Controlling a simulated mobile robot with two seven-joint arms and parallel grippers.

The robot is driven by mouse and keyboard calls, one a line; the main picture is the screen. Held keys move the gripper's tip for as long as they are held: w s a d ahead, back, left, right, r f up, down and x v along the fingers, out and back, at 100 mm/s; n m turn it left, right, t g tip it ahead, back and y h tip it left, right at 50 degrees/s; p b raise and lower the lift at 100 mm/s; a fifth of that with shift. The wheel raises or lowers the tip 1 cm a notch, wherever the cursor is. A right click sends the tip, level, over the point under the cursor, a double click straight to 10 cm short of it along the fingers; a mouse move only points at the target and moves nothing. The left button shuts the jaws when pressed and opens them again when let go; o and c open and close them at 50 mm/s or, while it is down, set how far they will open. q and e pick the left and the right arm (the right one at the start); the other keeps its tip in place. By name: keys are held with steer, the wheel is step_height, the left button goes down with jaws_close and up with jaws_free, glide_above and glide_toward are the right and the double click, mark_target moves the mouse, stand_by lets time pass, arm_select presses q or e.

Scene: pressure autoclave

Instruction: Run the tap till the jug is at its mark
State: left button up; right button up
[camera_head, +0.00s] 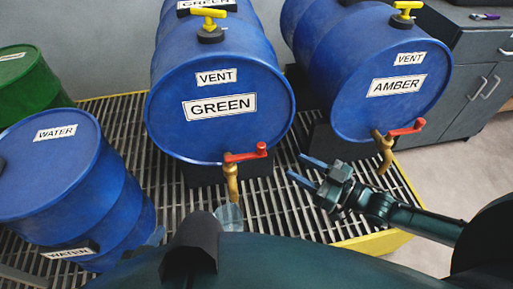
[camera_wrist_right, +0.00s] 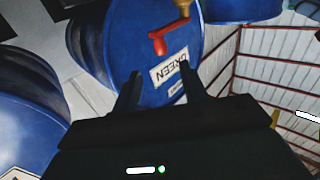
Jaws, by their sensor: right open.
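A clear, pale blue jug (camera_head: 229,217) is directly below the brass spout (camera_head: 232,185) of the GREEN drum (camera_head: 175,100). Its lower part is hidden, and I cannot make out its mark or water level. The red tap handle (camera_head: 245,155) points right; it also shows in the right wrist view (camera_wrist_right: 158,42). My right gripper (camera_head: 304,172) is open and empty, right of this handle and apart from it. Its two fingers (camera_wrist_right: 158,90) point toward the GREEN drum in the wrist view. A dark shape (camera_head: 190,250), probably my left gripper, is beside the jug; its fingers are hidden.
The AMBER drum (camera_head: 345,75), with its own brass tap (camera_head: 385,150) and red handle, is close behind my right gripper. A slatted platform with a yellow edge (camera_head: 375,242) lies below. A grey cabinet (camera_head: 470,75) is at right.

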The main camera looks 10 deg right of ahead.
mark_target(265, 150)
steer(key=x, duration=1.2)
steer(key=shift+s, duration=0.1)
steer(key=shift+c, duration=0.5)
jaws_close()
